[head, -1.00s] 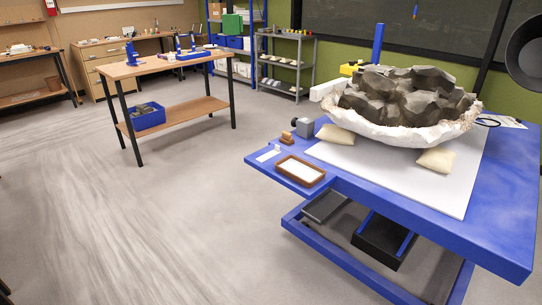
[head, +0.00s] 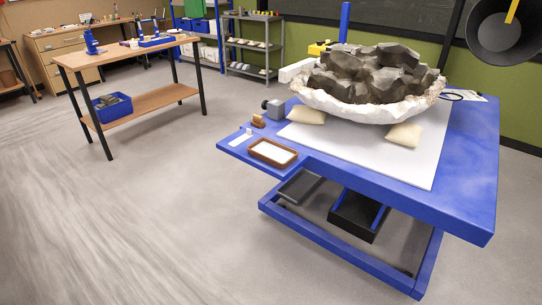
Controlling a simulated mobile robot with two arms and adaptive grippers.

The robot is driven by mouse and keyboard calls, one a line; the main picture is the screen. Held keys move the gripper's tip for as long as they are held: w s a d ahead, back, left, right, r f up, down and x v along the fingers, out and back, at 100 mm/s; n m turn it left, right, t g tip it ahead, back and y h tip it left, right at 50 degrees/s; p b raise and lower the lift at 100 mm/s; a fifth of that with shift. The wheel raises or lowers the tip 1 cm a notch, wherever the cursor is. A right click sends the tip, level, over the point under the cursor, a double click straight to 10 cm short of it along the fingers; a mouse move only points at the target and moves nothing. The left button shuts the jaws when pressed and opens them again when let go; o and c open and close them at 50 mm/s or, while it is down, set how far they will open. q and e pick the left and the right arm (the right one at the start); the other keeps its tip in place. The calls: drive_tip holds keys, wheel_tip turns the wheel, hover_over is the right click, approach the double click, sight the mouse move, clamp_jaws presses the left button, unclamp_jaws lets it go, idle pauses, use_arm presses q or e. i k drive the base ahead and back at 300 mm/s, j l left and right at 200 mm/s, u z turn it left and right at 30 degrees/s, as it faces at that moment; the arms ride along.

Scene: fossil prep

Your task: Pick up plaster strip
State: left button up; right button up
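A brown-rimmed tray (head: 259,157) with a flat white content lies on the front left corner of the blue table (head: 460,212). A small white strip-like piece (head: 237,138) lies just behind and left of the tray; I cannot tell for sure which white piece is the plaster strip. A large grey fossil block (head: 370,75) sits in a white plaster jacket (head: 345,110) on the table. Neither of my grippers is in view.
Cream sandbags (head: 404,135) sit under the jacket on a light mat (head: 385,167). A grey device (head: 275,108) and a small brown block (head: 258,121) stand behind the tray. A wooden workbench (head: 135,54) stands left. Floor between is clear.

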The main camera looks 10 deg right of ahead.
sight(248, 134)
drive_tip(key=i+j+z, duration=0.35)
drive_tip(key=i+j, duration=0.5)
drive_tip(key=i, duration=0.05)
